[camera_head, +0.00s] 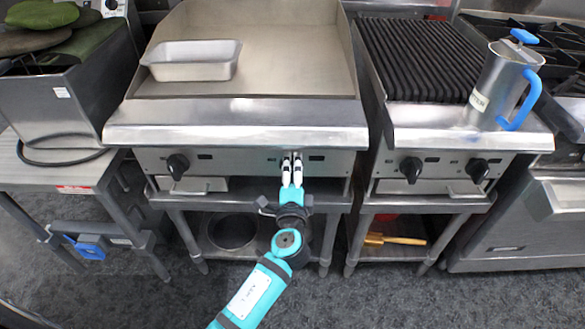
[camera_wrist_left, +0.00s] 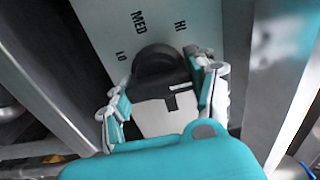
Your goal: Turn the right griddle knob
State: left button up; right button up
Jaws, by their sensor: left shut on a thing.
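The griddle (camera_head: 250,125) stands left of centre in the head view, with its front panel facing me. Its left knob (camera_head: 178,165) is black and uncovered. My left gripper (camera_head: 291,165) is at the right part of that panel and covers the right griddle knob. In the left wrist view the black right knob (camera_wrist_left: 158,62) sits between the two fingers of my left gripper (camera_wrist_left: 162,100), which is shut on it. LO, MED and HI markings show on the panel above the knob. My right gripper is not in view.
A metal pan (camera_head: 193,68) rests on the griddle top. A ribbed grill (camera_head: 420,60) with two knobs (camera_head: 411,168) stands to the right, with a blue-handled metal pitcher (camera_head: 497,85) on it. A metal side table (camera_head: 50,170) is at the left. The dark floor (camera_head: 400,300) in front is clear.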

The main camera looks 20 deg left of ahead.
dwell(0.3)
pick_arm(q)
jog(key=o, duration=1.2)
jog(key=shift+c, duration=0.2)
jog(key=v, duration=1.2)
